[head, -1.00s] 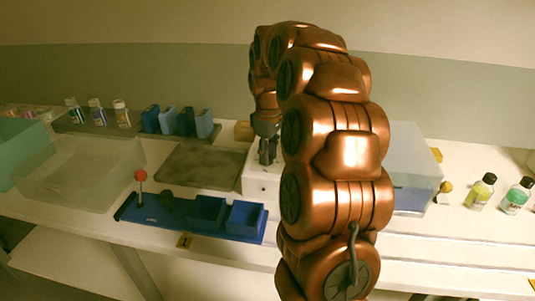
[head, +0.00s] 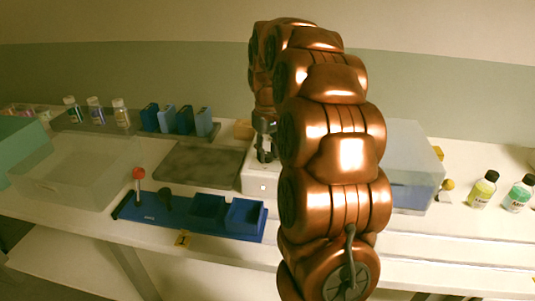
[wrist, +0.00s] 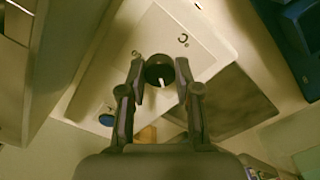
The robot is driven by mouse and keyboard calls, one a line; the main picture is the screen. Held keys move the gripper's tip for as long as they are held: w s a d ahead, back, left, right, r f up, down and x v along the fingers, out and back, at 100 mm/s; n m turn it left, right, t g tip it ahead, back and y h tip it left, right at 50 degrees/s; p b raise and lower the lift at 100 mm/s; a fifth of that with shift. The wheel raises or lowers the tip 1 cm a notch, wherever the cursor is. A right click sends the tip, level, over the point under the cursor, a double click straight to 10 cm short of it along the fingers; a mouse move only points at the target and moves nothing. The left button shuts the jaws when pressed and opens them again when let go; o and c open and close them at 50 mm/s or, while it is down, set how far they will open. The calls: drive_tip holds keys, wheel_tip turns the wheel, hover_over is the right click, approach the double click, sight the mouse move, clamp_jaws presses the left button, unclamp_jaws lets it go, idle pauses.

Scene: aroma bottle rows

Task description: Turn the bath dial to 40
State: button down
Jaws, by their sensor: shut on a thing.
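The white bath (head: 259,181) stands on the bench just left of my arm, partly hidden behind it. In the wrist view the bath's pale top (wrist: 165,25) fills the upper middle. A round black dial (wrist: 157,74) with a white pointer line sits on it. My gripper (wrist: 160,68) has one finger on each side of the dial and is shut on it. The pointer slants toward the lower right of the wrist view. Small dark marks show on the top, but I cannot read a 40. In the head view my gripper (head: 266,150) is over the bath, and the dial is hidden.
A dark slab (head: 199,165) lies left of the bath. A blue tray (head: 172,227) with a red-knobbed stick (head: 138,176) is in front. A clear bin (head: 60,178) is at left. Blue holders and bottles stand behind. A translucent box (head: 415,165) is to the right.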

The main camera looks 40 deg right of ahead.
sight(268, 155)
drive_tip(key=m+b, duration=0.1)
drive_tip(key=m, duration=0.4)
drive_tip(key=shift+m, duration=2.6)
drive_tip(key=c, duration=0.8)
unclamp_jaws()
wheel_tip(268, 155, up, 12)
